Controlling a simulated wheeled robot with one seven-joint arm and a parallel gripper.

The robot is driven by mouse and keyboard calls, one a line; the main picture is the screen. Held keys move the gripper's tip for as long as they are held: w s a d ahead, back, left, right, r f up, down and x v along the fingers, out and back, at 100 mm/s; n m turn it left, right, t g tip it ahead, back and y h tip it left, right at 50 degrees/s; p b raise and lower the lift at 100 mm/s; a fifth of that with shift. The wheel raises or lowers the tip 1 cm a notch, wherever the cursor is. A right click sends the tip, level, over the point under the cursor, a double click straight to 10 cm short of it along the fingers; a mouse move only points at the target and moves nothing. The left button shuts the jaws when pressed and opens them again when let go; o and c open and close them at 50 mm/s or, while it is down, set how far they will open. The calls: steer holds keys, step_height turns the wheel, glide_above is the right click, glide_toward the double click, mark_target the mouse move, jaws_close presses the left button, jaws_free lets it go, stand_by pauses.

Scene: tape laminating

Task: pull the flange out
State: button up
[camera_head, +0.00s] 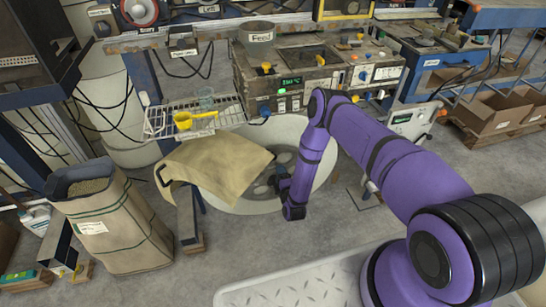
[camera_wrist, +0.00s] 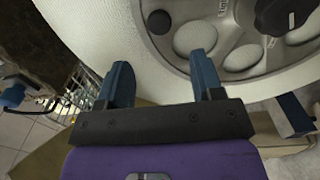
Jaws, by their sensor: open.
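The flange (camera_wrist: 222,30) is a grey disc with round recesses and a dark knob (camera_wrist: 282,14) at its centre, in the upper right of the wrist view. It sits in the middle of a large white reel (camera_wrist: 90,28). In the head view the white reel (camera_head: 318,135) stands below the machine, with the flange (camera_head: 262,190) partly hidden by my arm and a tan sheet. My gripper (camera_wrist: 160,62) is open and empty, its two blue fingers apart. The knob lies to the right of the fingers. In the head view my gripper (camera_head: 283,180) is in front of the reel.
A tan sheet (camera_head: 215,163) hangs beside the reel on the left. A wire rack (camera_head: 160,122) with a yellow scoop (camera_head: 185,122) is above it. A sack of pellets (camera_head: 108,215) stands at the left. The floor in front of the reel is mostly clear.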

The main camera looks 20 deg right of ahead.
mark_target(274, 159)
steer(key=w, duration=0.9)
steer(key=shift+w, duration=0.4)
